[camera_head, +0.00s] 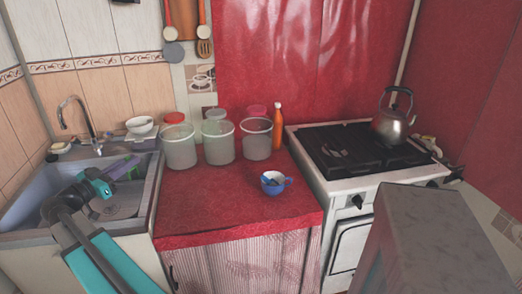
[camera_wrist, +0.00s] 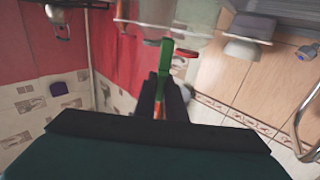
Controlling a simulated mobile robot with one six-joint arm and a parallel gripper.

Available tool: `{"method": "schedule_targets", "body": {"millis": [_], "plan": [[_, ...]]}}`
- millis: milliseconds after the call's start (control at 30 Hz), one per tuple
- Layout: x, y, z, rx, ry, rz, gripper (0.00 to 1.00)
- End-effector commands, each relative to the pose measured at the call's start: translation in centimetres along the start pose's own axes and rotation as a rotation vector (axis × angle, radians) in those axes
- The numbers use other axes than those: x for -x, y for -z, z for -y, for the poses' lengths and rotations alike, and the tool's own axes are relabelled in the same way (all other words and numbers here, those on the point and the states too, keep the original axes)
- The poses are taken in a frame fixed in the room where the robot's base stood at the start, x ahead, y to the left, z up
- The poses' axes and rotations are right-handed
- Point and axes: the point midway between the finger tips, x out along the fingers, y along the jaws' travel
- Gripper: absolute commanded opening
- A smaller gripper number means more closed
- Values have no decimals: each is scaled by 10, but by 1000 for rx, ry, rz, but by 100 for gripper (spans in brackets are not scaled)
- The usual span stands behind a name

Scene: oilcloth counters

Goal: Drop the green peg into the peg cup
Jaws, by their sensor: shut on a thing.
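My gripper (camera_wrist: 167,95) is shut on the green peg (camera_wrist: 165,62), which sticks out past the dark fingertips in the wrist view. In the head view my gripper (camera_head: 122,168) is at the left, above the sink, well to the left of the cup. The peg is too small there to make out clearly. A blue cup with a handle (camera_head: 273,188), the only cup on the counter, stands upright near the front of the red counter. Something small and blue shows inside it. The gripper and the peg are apart from the cup.
Several lidded jars (camera_head: 219,145) and an orange bottle (camera_head: 277,127) stand along the back of the red counter (camera_head: 215,205). The sink (camera_head: 30,225) is at left, a stove (camera_head: 355,170) with a kettle (camera_head: 391,122) at right. The counter around the cup is clear.

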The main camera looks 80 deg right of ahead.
Motion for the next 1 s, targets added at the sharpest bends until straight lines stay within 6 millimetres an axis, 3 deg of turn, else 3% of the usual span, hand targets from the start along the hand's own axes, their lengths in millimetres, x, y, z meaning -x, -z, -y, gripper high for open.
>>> {"method": "schedule_targets", "body": {"millis": [33,200,567,1000], "plan": [[-18,-6,-7,-1,-32,0,0],[-67,-8,-34,2,-128,1,0],[-163,-12,-105,7,-329,5,0],[-261,-15,-216,12,-574,13,0]]}}
